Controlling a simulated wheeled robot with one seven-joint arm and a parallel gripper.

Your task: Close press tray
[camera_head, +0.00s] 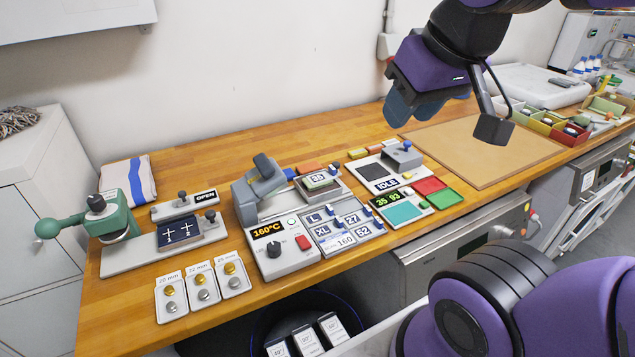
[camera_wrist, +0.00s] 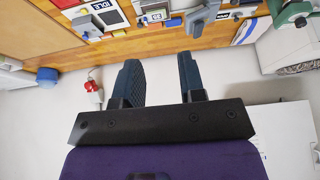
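A green hand press (camera_head: 112,215) with a lever stands at the left of the bench; part of it shows at the top right of the wrist view (camera_wrist: 292,14). Beside it, a tray with a dark face (camera_head: 179,233), marked 1 and 2, carries a small knob. A panel above it reads OPEN (camera_head: 205,196). A grey press (camera_head: 262,188) with a 160°C display stands to the right. My gripper (camera_head: 415,105) is raised near the wall, right of and well away from both presses. In the wrist view its two blue fingers (camera_wrist: 160,80) stand apart with nothing between them.
Cards with snap buttons (camera_head: 203,287) lie at the front left. An IDLE station (camera_head: 388,175) and a brown board (camera_head: 480,150) are to the right. A folded striped cloth (camera_head: 128,179) lies behind the green press. A dark bin stands below the front edge.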

